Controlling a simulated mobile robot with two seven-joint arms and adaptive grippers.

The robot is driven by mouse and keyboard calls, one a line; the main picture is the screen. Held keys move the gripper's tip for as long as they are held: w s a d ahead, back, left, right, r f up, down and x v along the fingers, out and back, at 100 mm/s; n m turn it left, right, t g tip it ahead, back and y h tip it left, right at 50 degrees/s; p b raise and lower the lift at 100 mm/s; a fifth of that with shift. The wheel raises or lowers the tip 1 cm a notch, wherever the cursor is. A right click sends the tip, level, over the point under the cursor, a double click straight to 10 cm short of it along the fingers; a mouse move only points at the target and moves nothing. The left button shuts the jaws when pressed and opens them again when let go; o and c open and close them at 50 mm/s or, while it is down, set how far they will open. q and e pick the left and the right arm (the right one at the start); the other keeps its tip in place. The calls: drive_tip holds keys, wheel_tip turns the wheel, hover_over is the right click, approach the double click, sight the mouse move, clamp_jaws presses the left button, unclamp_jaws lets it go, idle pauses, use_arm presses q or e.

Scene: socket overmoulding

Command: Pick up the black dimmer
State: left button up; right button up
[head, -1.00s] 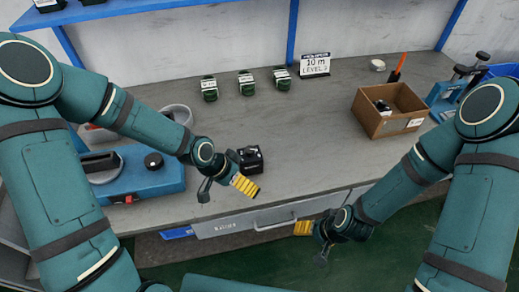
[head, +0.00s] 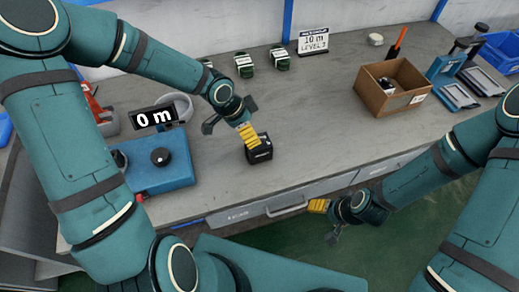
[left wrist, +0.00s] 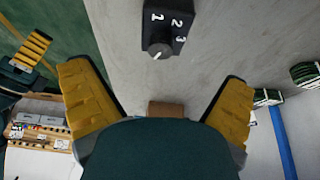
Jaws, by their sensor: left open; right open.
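The black dimmer (head: 259,152) is a small black box standing on the grey worktable, near its front edge. In the left wrist view the dimmer (left wrist: 163,32) shows a round knob and the white numbers 1, 2 and 3, beyond the fingertips. My left gripper (head: 247,133) is above the dimmer in the head view, its yellow finger overlapping the dimmer's top edge. In the left wrist view its two yellow fingers (left wrist: 160,85) are spread with nothing between them. My right gripper (head: 318,206) is open and empty, in front of the table edge.
A blue device (head: 165,178) with a black knob and a "0 m" display stands left of the dimmer. A cardboard box (head: 377,101) stands at the right. Green-black items (head: 280,60) and a "10 m LEVEL 3" sign (head: 313,42) are behind. The tabletop right of the dimmer is clear.

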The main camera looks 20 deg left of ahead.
sight(259, 149)
use_arm(q)
drive_tip(key=b+x, duration=0.1)
drive_tip(key=x, duration=0.4)
drive_tip(key=shift+b, duration=0.3)
drive_tip(key=x, duration=0.1)
drive_tip(key=b+x, duration=0.1)
drive_tip(key=x, duration=0.1)
drive_tip(key=b+x, duration=0.1)
drive_tip(key=x, duration=0.1)
drive_tip(key=shift+w+a+r, duration=0.1)
drive_tip(key=shift+w+a, duration=0.05)
drive_tip(key=shift+w, duration=0.1)
drive_tip(key=shift+c, duration=0.3)
drive_tip(key=c, duration=1.2)
